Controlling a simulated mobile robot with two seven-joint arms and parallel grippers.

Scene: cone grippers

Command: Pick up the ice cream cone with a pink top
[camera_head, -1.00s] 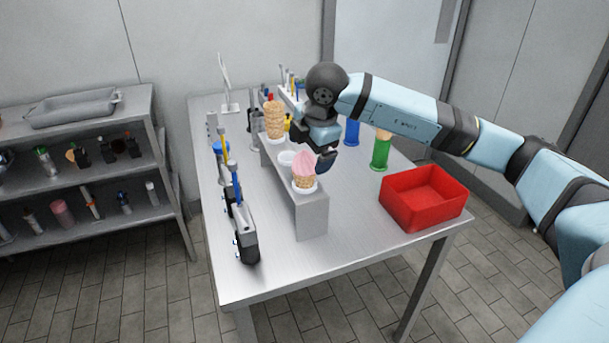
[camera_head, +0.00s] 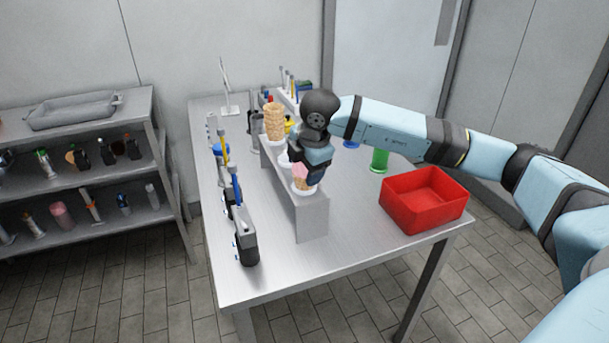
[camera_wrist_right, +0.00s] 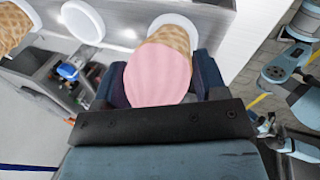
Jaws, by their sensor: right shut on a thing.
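The ice cream cone with a pink top (camera_head: 300,172) stands in a white ring at the near end of the raised metal stand (camera_head: 312,212). My right gripper (camera_head: 309,170) is down at the cone, partly covering it in the head view. In the right wrist view the pink top (camera_wrist_right: 158,74) sits between the two fingers of my right gripper (camera_wrist_right: 160,85), which is shut on it. The cone's waffle part (camera_wrist_right: 172,38) points into its ring. My left gripper is in neither view.
Stacked empty waffle cones (camera_head: 275,122) stand at the stand's far end. A red bin (camera_head: 425,200) and a green cup (camera_head: 380,160) are to the right. Dispensers (camera_head: 243,232) line the table's left side. The table's front (camera_head: 345,255) is clear.

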